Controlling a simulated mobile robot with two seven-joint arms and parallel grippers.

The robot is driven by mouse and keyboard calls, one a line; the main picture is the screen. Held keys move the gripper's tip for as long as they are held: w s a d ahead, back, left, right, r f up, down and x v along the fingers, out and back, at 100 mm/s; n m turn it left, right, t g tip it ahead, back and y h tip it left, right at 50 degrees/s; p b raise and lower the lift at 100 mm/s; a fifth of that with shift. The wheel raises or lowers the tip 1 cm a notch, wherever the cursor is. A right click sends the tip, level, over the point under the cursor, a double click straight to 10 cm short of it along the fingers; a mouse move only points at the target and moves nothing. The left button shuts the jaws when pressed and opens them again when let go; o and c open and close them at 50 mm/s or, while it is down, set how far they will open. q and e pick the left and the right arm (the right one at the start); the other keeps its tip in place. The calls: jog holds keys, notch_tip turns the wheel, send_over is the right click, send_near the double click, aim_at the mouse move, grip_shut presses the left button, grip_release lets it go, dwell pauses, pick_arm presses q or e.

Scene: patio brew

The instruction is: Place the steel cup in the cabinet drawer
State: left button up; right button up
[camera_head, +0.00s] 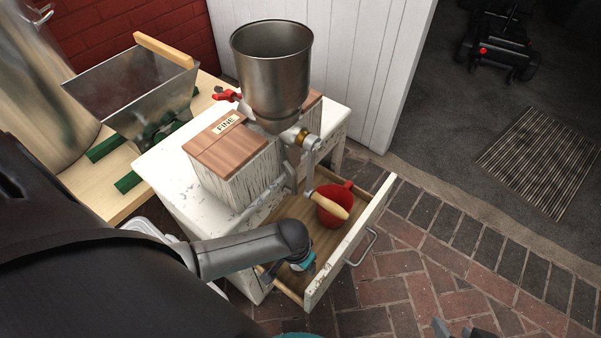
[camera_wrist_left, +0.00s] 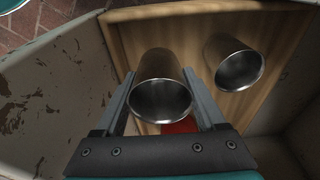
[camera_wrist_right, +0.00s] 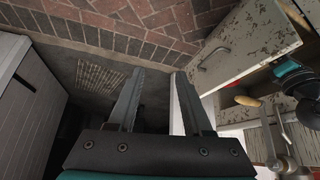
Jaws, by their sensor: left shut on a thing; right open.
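My left gripper (camera_wrist_left: 160,78) is shut on a steel cup (camera_wrist_left: 162,100), its fingers on either side, its open mouth facing the wrist camera. The cup is over the wooden floor of the open cabinet drawer (camera_head: 368,222); I cannot tell whether it touches the floor. A second steel cup (camera_wrist_left: 236,68) is in the drawer beside it. In the head view my left arm reaches into the drawer's near end and hides both cups. My right gripper (camera_wrist_right: 158,74) is open and empty, away from the drawer; in the head view only its tips show at the bottom edge.
A red vessel (camera_head: 333,215) is in the drawer's far part. A grinder with a steel hopper (camera_head: 272,70) stands on the white cabinet, its wooden crank handle (camera_head: 334,202) hanging over the drawer. A wooden box labelled FINE (camera_head: 220,150) is beside it. Brick floor right of the drawer is clear.

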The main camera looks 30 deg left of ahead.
pick_arm(q)
jog(key=shift+f+b, duration=1)
jog(key=shift+f, duration=0.4)
jog(key=shift+f+b, duration=0.4)
jog(key=shift+f, duration=0.15)
pick_arm(e)
jog(key=w+a+t+y, duration=0.2)
jog(key=w+a+t, duration=0.1)
jog(key=a+t, duration=0.1)
jog(key=shift+w+a+r+t+y, duration=0.3)
jog(key=shift+a, duration=0.55)
pick_arm(q)
jog(key=shift+f, duration=0.2)
jog(key=o, duration=1.3)
pick_arm(e)
jog(key=shift+a, duration=0.1)
pick_arm(q)
jog(key=shift+r, duration=0.1)
